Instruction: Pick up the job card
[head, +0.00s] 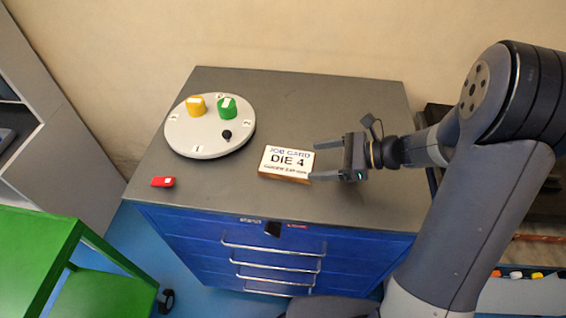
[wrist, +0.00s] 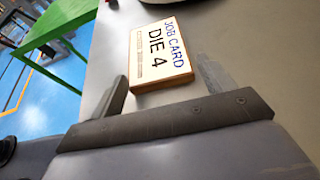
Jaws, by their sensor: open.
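The job card (head: 286,163) is a white card on a wooden-edged block, printed "JOB CARD DIE 4". It lies on the grey top of the blue drawer cabinet (head: 350,120). My gripper (head: 312,161) is open at the card's right side, its two fingers pointing left toward it. In the wrist view the job card (wrist: 160,55) lies ahead, between and just beyond the fingertips of my gripper (wrist: 165,85). I cannot tell whether a finger touches it.
A round grey turntable (head: 190,145) with yellow, green and black pieces stands at the back left. A red piece (head: 163,182) lies near the left edge. A green table (head: 45,250) stands at lower left. The cabinet top behind the card is clear.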

